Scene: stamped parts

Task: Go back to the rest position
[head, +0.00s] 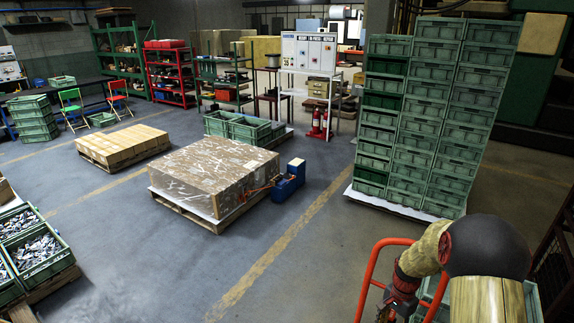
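My arm comes in at the bottom right, bent at a big dark joint, with its wrist pointing down and to the left. My gripper (385,314) is only partly seen, small and dark, at the bottom edge beside an orange-red tube frame (368,268). Its fingertips are cut off or hidden, so I cannot tell whether it is open or holds anything. A green crate (532,302) shows partly behind and below the arm.
A tall stack of green crates (411,128) stands behind the arm. A wrapped pallet load (205,175) with a blue pallet truck (289,182) stands mid-floor. Crates of metal parts (38,250) are at left. The floor (300,270) between is clear.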

